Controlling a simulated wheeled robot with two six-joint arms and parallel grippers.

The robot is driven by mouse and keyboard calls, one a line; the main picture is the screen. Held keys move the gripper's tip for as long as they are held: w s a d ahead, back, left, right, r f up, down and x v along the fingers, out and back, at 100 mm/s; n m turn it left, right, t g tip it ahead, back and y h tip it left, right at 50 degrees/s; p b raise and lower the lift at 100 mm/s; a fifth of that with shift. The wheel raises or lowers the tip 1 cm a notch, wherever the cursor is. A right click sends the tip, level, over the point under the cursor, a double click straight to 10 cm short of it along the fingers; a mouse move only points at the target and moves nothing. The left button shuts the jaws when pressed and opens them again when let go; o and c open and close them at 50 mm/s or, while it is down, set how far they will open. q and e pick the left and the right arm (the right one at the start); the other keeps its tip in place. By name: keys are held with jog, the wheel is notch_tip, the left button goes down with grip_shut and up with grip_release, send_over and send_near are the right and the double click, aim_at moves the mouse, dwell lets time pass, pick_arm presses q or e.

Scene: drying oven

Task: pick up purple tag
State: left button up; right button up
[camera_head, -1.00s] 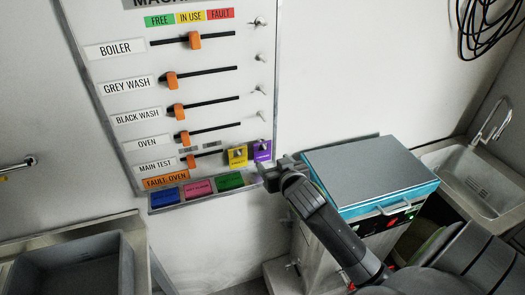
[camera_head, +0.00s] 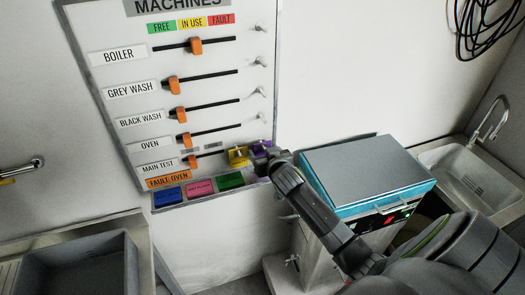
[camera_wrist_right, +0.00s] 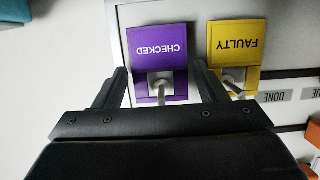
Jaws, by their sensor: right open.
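The purple tag (camera_head: 261,147) hangs on a hook at the lower right of the machines board. In the right wrist view the purple tag (camera_wrist_right: 157,45) reads "CHECKED", upside down. My right gripper (camera_head: 268,160) is close in front of it and partly covers it in the head view. In the wrist view my right gripper (camera_wrist_right: 164,82) is open, with one finger on each side of the tag's lower part and hook. I cannot tell whether the fingers touch it. My left gripper is not in view.
A yellow "FAULTY" tag (camera_head: 238,156) hangs right beside the purple one, near one of my right fingers in the wrist view. Blue, pink and green tags (camera_head: 199,189) sit in the tray below. A teal-sided oven (camera_head: 365,175) stands right of the board, close to my arm.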

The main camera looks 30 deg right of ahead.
jog(key=shift+w, duration=0.2)
jog(key=shift+f, duration=0.1)
jog(key=c, duration=0.7)
jog(key=shift+r+b, duration=0.35)
jog(key=shift+r, duration=0.25)
jog(key=shift+s, duration=0.3)
jog(key=s+a+b, duration=0.1)
jog(key=s, duration=0.4)
jog(key=s+a+b, duration=0.1)
jog(key=s+b, duration=0.1)
jog(key=s, duration=0.4)
jog(key=s+a+b, duration=0.1)
jog(key=s+a, duration=0.1)
jog(key=s, duration=0.4)
jog(key=shift+r, duration=0.2)
